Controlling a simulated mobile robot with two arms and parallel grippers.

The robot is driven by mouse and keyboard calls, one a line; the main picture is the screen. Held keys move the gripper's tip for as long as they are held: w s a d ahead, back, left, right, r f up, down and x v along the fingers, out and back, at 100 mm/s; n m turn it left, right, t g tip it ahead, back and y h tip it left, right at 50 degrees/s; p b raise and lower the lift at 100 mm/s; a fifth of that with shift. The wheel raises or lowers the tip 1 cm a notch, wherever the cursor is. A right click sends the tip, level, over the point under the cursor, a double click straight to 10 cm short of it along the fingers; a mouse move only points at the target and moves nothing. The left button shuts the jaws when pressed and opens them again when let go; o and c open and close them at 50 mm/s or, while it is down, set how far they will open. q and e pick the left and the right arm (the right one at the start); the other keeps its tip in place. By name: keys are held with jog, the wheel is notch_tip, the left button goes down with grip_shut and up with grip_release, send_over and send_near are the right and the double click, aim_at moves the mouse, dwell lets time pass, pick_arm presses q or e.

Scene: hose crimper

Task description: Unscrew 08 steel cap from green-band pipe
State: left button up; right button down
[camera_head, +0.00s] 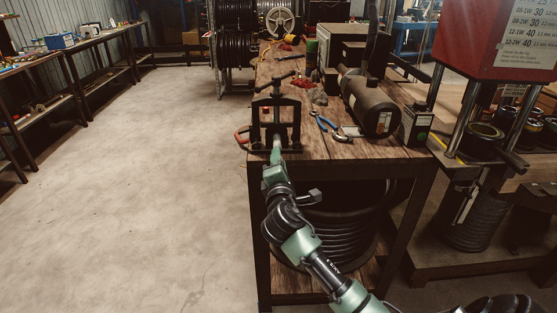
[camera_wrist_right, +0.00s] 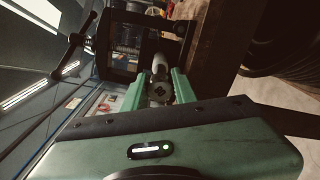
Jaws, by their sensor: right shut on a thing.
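The pipe (camera_head: 277,141) is a short grey tube sticking out of a dark pipe vise (camera_head: 295,126) at the table's front edge. In the right wrist view the pipe (camera_wrist_right: 160,62) runs away from me into the vise frame. The steel cap (camera_wrist_right: 159,93) is at its near end, between my fingers. My right gripper (camera_head: 274,160) reaches up to the pipe end and is shut on the cap, with one green finger on each side in the wrist view (camera_wrist_right: 158,90). I cannot make out a green band on the pipe. My left gripper is not in view.
Blue-handled pliers (camera_head: 324,122) and a dark motor (camera_head: 369,104) lie right of the vise on the wooden table (camera_head: 345,147). A coiled black hose (camera_head: 345,225) sits on the shelf below. A press (camera_head: 482,130) stands at right. The floor at left is clear.

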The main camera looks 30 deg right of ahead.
jog(key=n, duration=0.5)
jog(key=shift+n, duration=0.4)
jog(key=n, duration=0.4)
jog(key=shift+a+f, duration=0.1)
jog(key=s+r+p, duration=0.1)
jog(key=p, duration=0.1)
jog(key=a+r+p, duration=0.1)
jog(key=r+p, duration=0.1)
jog(key=s+r+p, duration=0.1)
jog(key=r+p, duration=0.1)
jog(key=p, duration=0.1)
jog(key=shift+s+a, duration=0.3)
